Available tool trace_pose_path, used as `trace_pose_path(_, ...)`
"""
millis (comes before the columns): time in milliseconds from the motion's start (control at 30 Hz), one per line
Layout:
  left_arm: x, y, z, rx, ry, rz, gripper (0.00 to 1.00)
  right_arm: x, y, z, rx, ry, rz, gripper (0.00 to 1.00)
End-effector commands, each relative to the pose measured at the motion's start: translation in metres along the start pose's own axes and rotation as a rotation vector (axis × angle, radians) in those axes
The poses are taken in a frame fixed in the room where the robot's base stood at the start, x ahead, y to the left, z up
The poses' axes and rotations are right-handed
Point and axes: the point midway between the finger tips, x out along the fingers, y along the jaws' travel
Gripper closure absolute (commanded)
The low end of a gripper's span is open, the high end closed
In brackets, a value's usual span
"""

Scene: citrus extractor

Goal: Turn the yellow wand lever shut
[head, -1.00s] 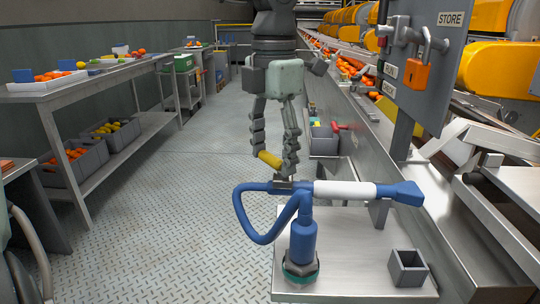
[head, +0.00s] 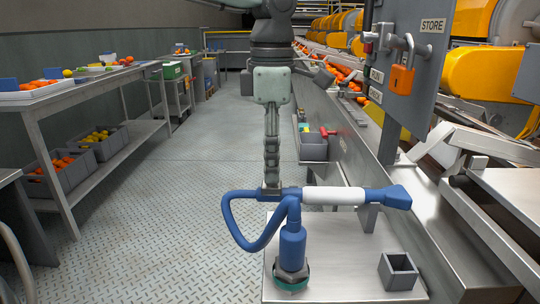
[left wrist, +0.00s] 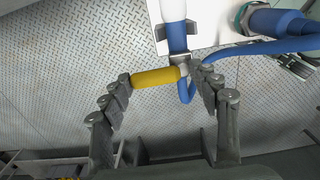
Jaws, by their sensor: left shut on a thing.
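The blue and white wand (head: 335,196) lies level above a steel table, with its blue hose (head: 238,232) looping on the left. In the left wrist view the yellow lever (left wrist: 155,77) reaches left from the metal valve beside the wand's blue end (left wrist: 177,38). My left gripper (head: 271,185) hangs down behind the wand's left end in the head view. In the left wrist view its two fingers (left wrist: 160,80) are shut on the lever, one at each end. The lever is hidden in the head view. My right gripper is out of view.
The steel table (head: 345,275) holds an open grey box (head: 398,271) and the blue hose fitting (head: 291,250). A grey panel with an orange padlock (head: 402,80) stands at right. Open floor (head: 170,210) lies left of my gripper.

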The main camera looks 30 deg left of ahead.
Motion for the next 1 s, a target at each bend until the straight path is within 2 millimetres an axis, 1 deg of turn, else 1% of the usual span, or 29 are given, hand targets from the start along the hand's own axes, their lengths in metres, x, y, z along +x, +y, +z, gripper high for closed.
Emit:
trace_pose_path(500,0.0004,-0.0003,0.0004,0.018,0.001,-0.001,0.68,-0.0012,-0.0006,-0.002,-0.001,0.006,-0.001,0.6)
trace_pose_path(533,0.0004,-0.0003,0.0004,0.018,0.001,-0.001,0.36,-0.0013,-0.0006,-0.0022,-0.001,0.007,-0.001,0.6)
trace_pose_path(667,0.0003,-0.0002,0.0004,0.018,0.001,-0.001,0.2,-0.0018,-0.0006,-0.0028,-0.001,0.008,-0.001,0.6)
trace_pose_path(700,0.0003,-0.0002,0.0004,0.018,0.001,-0.001,0.17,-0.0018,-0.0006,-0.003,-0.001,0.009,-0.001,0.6)
trace_pose_path(933,0.0002,-0.0001,0.0005,0.018,0.0,0.0,0.17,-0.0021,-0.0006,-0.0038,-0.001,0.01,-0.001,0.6)
trace_pose_path(1000,-0.0007,0.0,0.0005,0.018,0.0,0.0,0.17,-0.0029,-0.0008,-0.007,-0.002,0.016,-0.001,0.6)
